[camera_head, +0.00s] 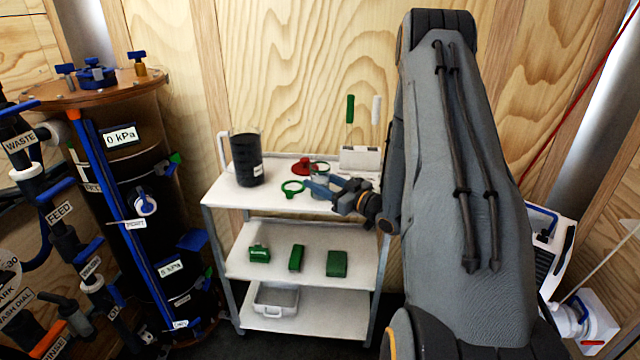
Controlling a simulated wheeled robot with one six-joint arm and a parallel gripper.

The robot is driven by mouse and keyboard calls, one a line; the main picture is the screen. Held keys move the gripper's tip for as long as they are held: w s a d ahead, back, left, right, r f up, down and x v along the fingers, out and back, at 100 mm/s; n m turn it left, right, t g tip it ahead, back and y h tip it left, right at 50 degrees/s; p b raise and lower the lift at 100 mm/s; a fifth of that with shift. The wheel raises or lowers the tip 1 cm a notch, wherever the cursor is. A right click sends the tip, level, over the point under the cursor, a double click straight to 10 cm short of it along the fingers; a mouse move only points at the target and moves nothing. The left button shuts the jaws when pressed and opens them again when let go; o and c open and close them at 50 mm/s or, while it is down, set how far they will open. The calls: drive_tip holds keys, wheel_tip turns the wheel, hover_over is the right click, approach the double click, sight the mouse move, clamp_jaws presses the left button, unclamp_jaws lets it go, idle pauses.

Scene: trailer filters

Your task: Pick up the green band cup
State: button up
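A small clear cup with a green band (320,167) stands on the top shelf of the white cart. My gripper (317,188), with blue fingers, reaches in from the right at the cup. The fingers cover part of the cup's middle. I cannot tell whether they are around it, touching it or only in front of it, nor how far apart they are.
The white cart's top shelf (224,190) also bears a dark beaker (246,160), a green ring (292,188), a red item (301,166) and a white holder (360,158). Green items lie on the middle shelf. A dark piped column (135,200) stands left.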

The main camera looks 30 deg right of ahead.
drive_tip(key=c, duration=0.4)
drive_tip(key=shift+o, duration=0.2)
drive_tip(key=shift+r, duration=0.15)
drive_tip(key=shift+s+a+r, duration=0.2)
drive_tip(key=shift+s, duration=0.05)
drive_tip(key=shift+r, duration=0.6)
wheel_tip(320, 180, up, 6)
drive_tip(key=f+b, duration=0.1)
drive_tip(key=s+a+p, duration=0.2)
drive_tip(key=s+a, duration=0.8)
drive_tip(key=s, duration=0.5)
drive_tip(key=shift+s+a+r, duration=0.15)
drive_tip(key=shift+s+a, duration=0.15)
drive_tip(key=shift+s, duration=0.05)
drive_tip(key=shift+a, duration=0.1)
